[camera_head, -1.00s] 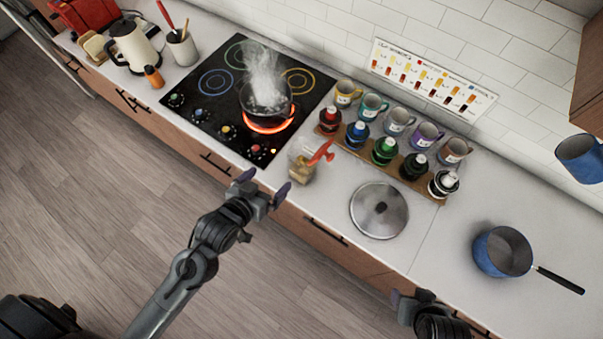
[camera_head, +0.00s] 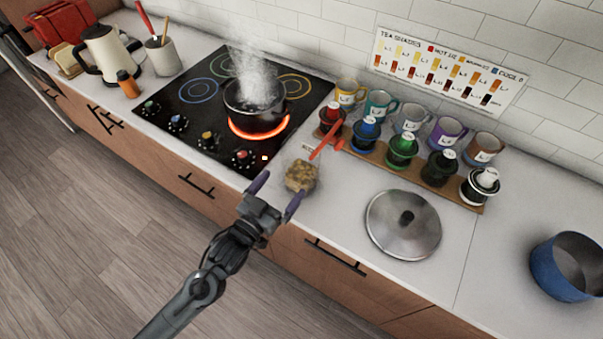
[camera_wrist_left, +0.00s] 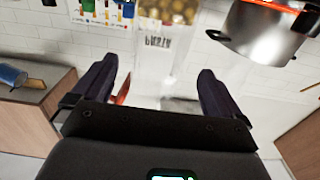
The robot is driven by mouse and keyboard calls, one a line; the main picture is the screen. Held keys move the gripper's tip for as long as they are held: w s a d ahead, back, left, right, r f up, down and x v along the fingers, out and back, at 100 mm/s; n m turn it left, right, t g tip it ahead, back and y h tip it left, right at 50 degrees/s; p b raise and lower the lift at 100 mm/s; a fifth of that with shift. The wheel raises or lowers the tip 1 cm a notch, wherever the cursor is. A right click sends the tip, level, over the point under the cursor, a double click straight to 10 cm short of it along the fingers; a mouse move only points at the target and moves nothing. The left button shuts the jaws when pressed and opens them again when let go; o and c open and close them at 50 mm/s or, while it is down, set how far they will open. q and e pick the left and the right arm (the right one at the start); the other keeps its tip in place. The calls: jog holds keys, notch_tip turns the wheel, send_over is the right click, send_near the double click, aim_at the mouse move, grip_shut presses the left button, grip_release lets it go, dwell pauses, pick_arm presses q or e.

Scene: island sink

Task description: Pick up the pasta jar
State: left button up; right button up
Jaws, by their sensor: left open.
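The pasta jar (camera_head: 301,176) is a clear container with yellowish pasta inside, standing on the counter between the stove and the pot lid. It also shows upside down at the top of the left wrist view (camera_wrist_left: 168,14), with lettering on its side. A red utensil (camera_head: 325,138) shows just behind it in the head view. My left gripper (camera_head: 277,193) is open and empty at the counter's front edge, just in front of the jar. Its fingers (camera_wrist_left: 157,72) are spread in the left wrist view, with the jar beyond them. My right gripper is out of view.
A steaming pot (camera_head: 254,108) sits on a glowing burner of the black stove (camera_head: 190,110). A metal lid (camera_head: 402,232) and a blue saucepan (camera_head: 560,270) lie farther right.

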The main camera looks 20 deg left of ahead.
aim_at(309, 151)
pick_arm(q)
jog(key=shift+w+d+r, duration=0.1)
jog(key=shift+w+d, duration=0.25)
jog(key=shift+w, duration=1.3)
jog(key=shift+w+d, duration=0.35)
jog(key=shift+w, duration=1.25)
jog(key=shift+w+d+r, duration=0.1)
jog(key=shift+w+d, duration=0.25)
jog(key=shift+w, duration=1.3)
jog(key=c, duration=1.2)
jog(key=shift+c, duration=0.3)
jog(key=shift+r, duration=0.15)
